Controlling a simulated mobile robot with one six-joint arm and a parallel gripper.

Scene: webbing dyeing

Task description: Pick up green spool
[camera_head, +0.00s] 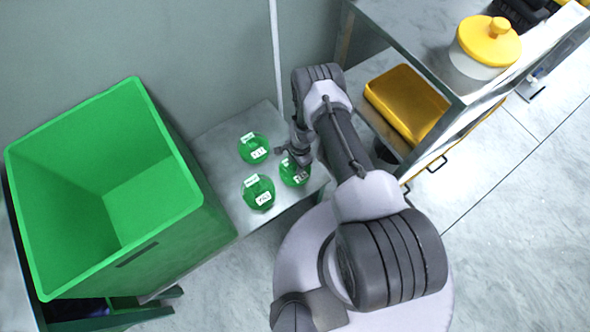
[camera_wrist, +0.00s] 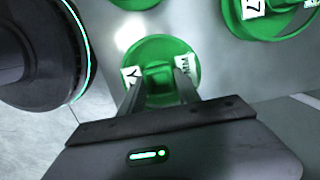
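Three green spools with white labels sit on a grey metal surface in the head view: one at the back (camera_head: 253,148), one at the front left (camera_head: 258,192) and one at the right (camera_head: 294,174). My gripper (camera_head: 296,153) is right over the right spool and partly hides it. In the wrist view this spool (camera_wrist: 150,50) lies straight ahead, with the raised square hub at its centre between my two fingers (camera_wrist: 158,88). The fingers stand apart on either side of the hub, with a gap visible. Parts of other spools (camera_wrist: 275,20) show at the top of the wrist view.
A large green bin (camera_head: 170,215) stands left of the metal surface (camera_head: 215,140). At the right, a metal shelf (camera_head: 400,25) holds a pot with a yellow lid (camera_head: 488,42), with a yellow tray (camera_head: 408,100) below. A thin white pole (camera_head: 275,50) rises behind.

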